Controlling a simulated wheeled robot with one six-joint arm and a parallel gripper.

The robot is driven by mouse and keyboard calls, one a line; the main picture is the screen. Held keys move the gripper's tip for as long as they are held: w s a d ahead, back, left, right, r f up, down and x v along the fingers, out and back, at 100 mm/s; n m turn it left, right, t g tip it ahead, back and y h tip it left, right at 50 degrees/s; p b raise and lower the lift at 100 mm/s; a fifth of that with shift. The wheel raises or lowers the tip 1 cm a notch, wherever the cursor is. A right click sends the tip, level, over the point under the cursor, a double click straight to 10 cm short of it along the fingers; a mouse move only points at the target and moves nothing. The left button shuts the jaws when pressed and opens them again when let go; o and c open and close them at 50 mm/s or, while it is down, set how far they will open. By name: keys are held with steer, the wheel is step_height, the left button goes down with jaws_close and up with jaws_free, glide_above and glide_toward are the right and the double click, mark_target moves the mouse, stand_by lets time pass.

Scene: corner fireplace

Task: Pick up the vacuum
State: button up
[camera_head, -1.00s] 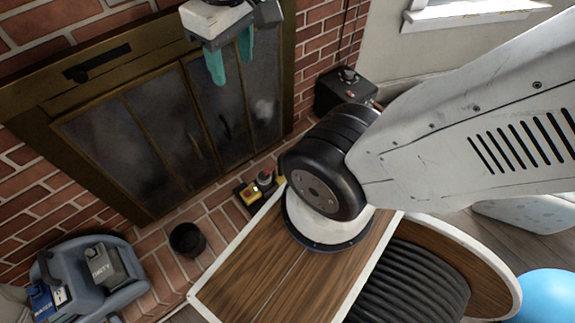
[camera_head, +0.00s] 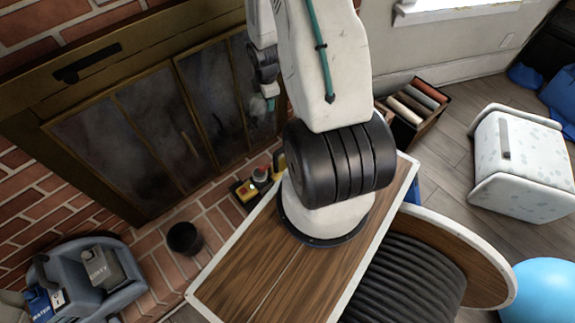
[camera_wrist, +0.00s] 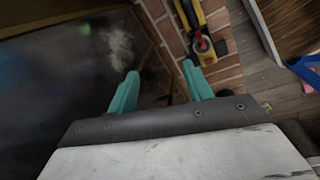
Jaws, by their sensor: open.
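The vacuum looks to be the blue-grey machine (camera_head: 130,285) with grey and blue tanks at the lower left of the head view, marked "DIRTY" and "WATER". Its lower part is cut off by the picture's edge. It does not show in the wrist view. My gripper (camera_wrist: 160,69) is open, with two teal fingers apart and nothing between them. In the head view, a teal finger (camera_head: 270,92) shows beside my arm, in front of the fireplace, and the arm hides the rest. The gripper is well up and to the right of the vacuum, not touching it.
The fireplace doors (camera_head: 150,140) stand behind a brick hearth (camera_head: 215,222). A dark round cup (camera_head: 185,239) sits on the hearth, right of the vacuum. A box of coloured rolls (camera_head: 412,108), a white patterned stool (camera_head: 522,165) and a blue ball (camera_head: 550,290) are at the right.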

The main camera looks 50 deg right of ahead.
steer(key=s+d+f+n, duration=0.1)
steer(key=s+f, duration=0.1)
steer(key=f, duration=0.6)
steer(key=s+f+n, duration=0.1)
steer(key=s+f, duration=0.1)
steer(key=f, duration=0.7)
steer(key=s+d+f+n, duration=0.1)
steer(key=s+f, duration=0.1)
steer(key=f, duration=0.6)
steer(key=shift+s+d+f+n+t+y, duration=0.15)
steer(key=shift+d+n+t+y, duration=0.15)
steer(key=shift+c, duration=0.3)
jaws_close()
